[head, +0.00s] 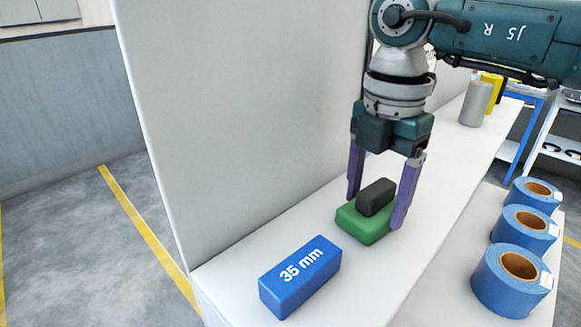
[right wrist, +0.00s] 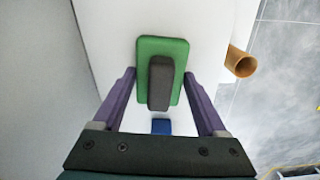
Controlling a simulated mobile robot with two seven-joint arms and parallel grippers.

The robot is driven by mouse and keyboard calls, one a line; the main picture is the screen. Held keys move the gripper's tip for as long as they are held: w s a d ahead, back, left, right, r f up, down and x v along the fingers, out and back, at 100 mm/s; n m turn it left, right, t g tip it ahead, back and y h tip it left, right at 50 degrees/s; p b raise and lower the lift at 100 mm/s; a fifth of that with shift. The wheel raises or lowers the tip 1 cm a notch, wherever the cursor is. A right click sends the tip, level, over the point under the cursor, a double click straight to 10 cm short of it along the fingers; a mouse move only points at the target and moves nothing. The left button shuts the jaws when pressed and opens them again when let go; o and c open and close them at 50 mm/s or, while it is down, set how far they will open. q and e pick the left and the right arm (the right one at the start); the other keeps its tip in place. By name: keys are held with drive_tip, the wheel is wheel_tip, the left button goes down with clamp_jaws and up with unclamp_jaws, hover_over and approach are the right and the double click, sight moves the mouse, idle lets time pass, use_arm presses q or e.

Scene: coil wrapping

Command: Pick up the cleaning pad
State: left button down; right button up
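The cleaning pad (head: 361,220) is a green block with a dark grey grip (head: 375,197) on top. It lies on the white shelf in the head view. It also shows in the right wrist view, its green base (right wrist: 163,46) below the dark grip (right wrist: 160,82). My right gripper (head: 375,205) is open above the pad, its purple fingers on either side of the dark grip. In the right wrist view both fingers stand apart from the grip, with gaps on each side. My left gripper is not in view.
A blue block marked "35 mm" (head: 300,276) lies on the shelf (head: 350,290) nearer the front. Blue tape rolls (head: 512,281) stand on a lower surface at right. A tall white panel (head: 240,110) rises along the left side. A grey cylinder (head: 475,104) stands further back.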

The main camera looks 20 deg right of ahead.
sight(377, 185)
drive_tip(key=c, duration=0.9)
drive_tip(key=shift+o, duration=0.2)
drive_tip(key=shift+r, duration=0.1)
wheel_tip(377, 185, up, 10)
drive_tip(key=b, duration=0.3)
drive_tip(key=shift+w+f, duration=0.1)
drive_tip(key=shift+f, duration=0.1)
wheel_tip(377, 185, up, 10)
drive_tip(key=p, duration=0.1)
drive_tip(key=shift+r, duration=0.15)
